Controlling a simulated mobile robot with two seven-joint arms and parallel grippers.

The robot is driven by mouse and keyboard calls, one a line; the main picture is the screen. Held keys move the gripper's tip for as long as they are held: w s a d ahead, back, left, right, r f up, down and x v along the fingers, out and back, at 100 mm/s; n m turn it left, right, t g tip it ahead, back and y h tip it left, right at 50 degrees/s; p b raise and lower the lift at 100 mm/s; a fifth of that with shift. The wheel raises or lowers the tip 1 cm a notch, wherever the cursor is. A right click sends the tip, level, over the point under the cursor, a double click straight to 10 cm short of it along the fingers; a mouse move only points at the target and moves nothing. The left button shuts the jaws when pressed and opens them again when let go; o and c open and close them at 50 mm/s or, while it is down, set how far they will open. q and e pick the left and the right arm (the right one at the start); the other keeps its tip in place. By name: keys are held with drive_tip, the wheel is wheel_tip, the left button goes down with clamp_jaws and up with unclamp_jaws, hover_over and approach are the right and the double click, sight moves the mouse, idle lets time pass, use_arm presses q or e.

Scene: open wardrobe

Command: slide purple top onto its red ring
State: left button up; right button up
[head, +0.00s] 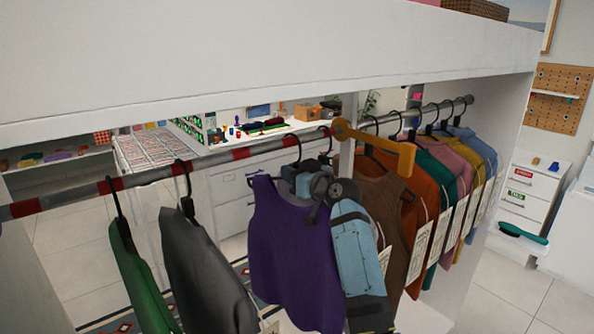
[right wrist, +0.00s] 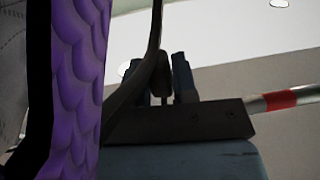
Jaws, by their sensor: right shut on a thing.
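The purple top (head: 288,255) hangs on a black hanger below the rod in the head view. Its hook rises to the striped rod (head: 150,176), near a red ring (head: 241,154); I cannot tell which ring is its own or whether the hook rests on the rod. My right gripper (head: 303,172) is shut on the hanger just above the top's neck. In the right wrist view its fingers (right wrist: 165,78) close around the dark hanger stem, with purple scaly cloth (right wrist: 80,80) at the left and a red band (right wrist: 280,99) on the rod at the right. My left gripper is out of view.
A green garment (head: 140,275) and a dark grey garment (head: 205,270) hang to the left. A brown top (head: 378,215) and several tagged garments hang close together on the right. An orange bracket-like piece (head: 385,145) stands by the rod. A white wardrobe panel (head: 250,60) runs above.

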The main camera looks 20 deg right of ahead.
drive_tip(key=shift+s+a+p, duration=0.2)
drive_tip(key=shift+s+a, duration=0.1)
drive_tip(key=shift+a, duration=0.4)
drive_tip(key=shift+s+a+p, duration=0.25)
drive_tip(key=shift+a, duration=0.5)
drive_tip(key=shift+s+a+p, duration=0.2)
drive_tip(key=shift+s+a, duration=0.1)
drive_tip(key=shift+a, duration=0.4)
drive_tip(key=s+a+p, duration=0.3)
drive_tip(key=a, duration=0.5)
drive_tip(key=shift+a, duration=0.35)
drive_tip(key=o, duration=0.9)
drive_tip(key=shift+s+a, duration=0.1)
drive_tip(key=shift+a, duration=0.05)
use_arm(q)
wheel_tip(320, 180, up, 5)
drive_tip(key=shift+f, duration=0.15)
use_arm(e)
drive_tip(key=shift+f, duration=0.2)
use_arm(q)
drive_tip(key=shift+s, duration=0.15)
use_arm(e)
drive_tip(key=shift+s, duration=0.1)
